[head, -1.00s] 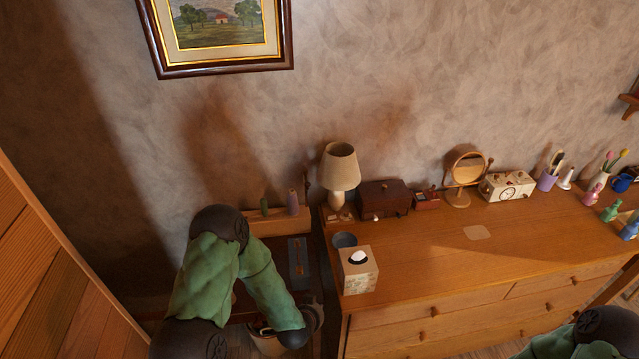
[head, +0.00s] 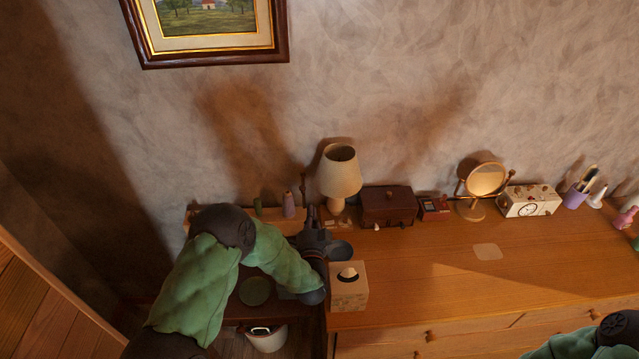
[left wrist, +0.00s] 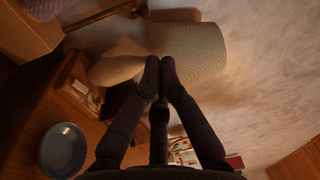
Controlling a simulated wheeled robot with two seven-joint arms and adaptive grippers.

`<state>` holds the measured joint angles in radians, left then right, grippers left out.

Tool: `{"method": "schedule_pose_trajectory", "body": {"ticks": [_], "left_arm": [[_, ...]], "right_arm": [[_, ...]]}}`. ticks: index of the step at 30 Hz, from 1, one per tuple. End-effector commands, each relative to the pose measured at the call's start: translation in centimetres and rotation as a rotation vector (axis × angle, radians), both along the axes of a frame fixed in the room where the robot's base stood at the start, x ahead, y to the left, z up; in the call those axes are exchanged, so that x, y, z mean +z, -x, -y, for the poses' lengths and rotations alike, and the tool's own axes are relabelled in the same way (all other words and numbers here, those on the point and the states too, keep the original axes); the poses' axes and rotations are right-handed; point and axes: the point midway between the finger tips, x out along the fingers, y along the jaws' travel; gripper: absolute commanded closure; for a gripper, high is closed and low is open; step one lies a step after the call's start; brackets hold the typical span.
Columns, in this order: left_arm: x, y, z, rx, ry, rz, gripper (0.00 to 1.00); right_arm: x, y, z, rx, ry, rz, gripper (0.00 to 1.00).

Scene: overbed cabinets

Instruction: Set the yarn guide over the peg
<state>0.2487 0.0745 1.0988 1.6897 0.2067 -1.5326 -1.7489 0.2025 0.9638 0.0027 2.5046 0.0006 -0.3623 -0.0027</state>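My left gripper (head: 312,218) is above the back left of the dresser, by the lamp base. In the left wrist view its two dark fingertips (left wrist: 161,72) are almost together, before the lamp. A narrow dark piece shows between the fingers; I cannot tell whether it is part of the gripper. No yarn guide can be made out. A thin upright post (head: 303,182) stands left of the lamp, partly behind the gripper; I cannot tell whether it is the peg. My right gripper is out of view; only part of its arm shows at bottom right.
The lamp (head: 340,172) is close to my left gripper. A blue-grey bowl (left wrist: 63,150) and a tissue box (head: 348,288) stand near it. The dresser's middle (head: 430,270) is mostly clear.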

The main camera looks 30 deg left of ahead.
Motion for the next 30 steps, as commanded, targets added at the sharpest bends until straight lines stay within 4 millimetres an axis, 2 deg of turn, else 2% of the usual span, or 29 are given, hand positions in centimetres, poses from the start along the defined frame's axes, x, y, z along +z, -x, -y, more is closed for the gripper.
{"method": "schedule_pose_trajectory", "body": {"ticks": [11,24,30], "left_arm": [[0.0,-0.6,-0.3,-0.001,0.002,0.001,1.00],[0.4,-6.6,-3.6,0.000,0.002,0.000,1.00],[0.6,-8.3,-4.6,-0.001,0.002,0.000,1.00]], "right_arm": [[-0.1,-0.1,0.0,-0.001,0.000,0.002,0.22],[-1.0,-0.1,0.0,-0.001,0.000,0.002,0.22],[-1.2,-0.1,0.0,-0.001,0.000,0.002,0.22]]}}
